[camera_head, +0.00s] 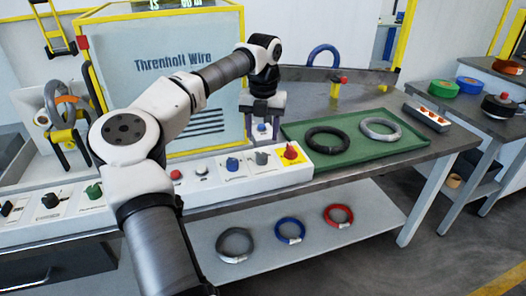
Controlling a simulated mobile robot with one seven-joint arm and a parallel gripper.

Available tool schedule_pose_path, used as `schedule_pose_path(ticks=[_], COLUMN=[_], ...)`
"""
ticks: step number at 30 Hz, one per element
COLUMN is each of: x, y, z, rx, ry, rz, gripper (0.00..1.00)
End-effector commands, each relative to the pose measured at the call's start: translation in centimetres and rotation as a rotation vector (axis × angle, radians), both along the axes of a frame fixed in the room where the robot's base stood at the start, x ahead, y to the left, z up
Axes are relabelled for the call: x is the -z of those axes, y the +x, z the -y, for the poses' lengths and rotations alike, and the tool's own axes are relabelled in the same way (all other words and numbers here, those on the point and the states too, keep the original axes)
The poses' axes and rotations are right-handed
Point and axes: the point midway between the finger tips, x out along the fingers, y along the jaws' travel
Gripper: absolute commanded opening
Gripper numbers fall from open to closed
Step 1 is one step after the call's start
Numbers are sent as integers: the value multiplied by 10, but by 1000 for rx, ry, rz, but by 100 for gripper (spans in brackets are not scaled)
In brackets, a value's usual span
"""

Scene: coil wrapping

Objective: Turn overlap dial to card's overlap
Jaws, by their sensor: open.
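A white control panel (130,178) runs along the front of the bench with several dials and buttons. A green dial (94,191) and a dark dial (50,200) are at its left. A blue dial (233,164), a grey dial (262,158) and a red knob (291,152) on a yellow plate are at its right. The labels are too small to read, so I cannot tell which is the overlap dial. My gripper (263,135) points down, open, above and behind the grey dial. A small blue thing (262,127) shows between its fingers. I cannot make out the card.
A green tray (350,161) with a black coil and a grey coil lies right of the panel. A large Threnholt Wire board (165,85) stands behind my arm. Several tape rolls sit on the right-hand table (480,112). Coils lie on the lower shelf (375,212).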

Motion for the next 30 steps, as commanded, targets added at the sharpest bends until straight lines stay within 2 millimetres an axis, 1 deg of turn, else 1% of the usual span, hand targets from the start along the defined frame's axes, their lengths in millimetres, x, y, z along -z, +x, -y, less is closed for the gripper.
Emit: schedule_pose_path(ticks=[1,3,9,15,23,24,25,30], x=[12,26,58,73,75,75,75,74], y=[-1,-1,0,0,0,0,0,0], z=[-1,-1,-1,-1,-1,-1,-1,-1], rx=[1,0,1,1,1,1,1,1], ry=[0,-1,-3,-3,-2,-2,-2,-2], rz=[-4,-4,-2,0,0,0,0,1], gripper=[52,52,52,52,52,51,47,24])
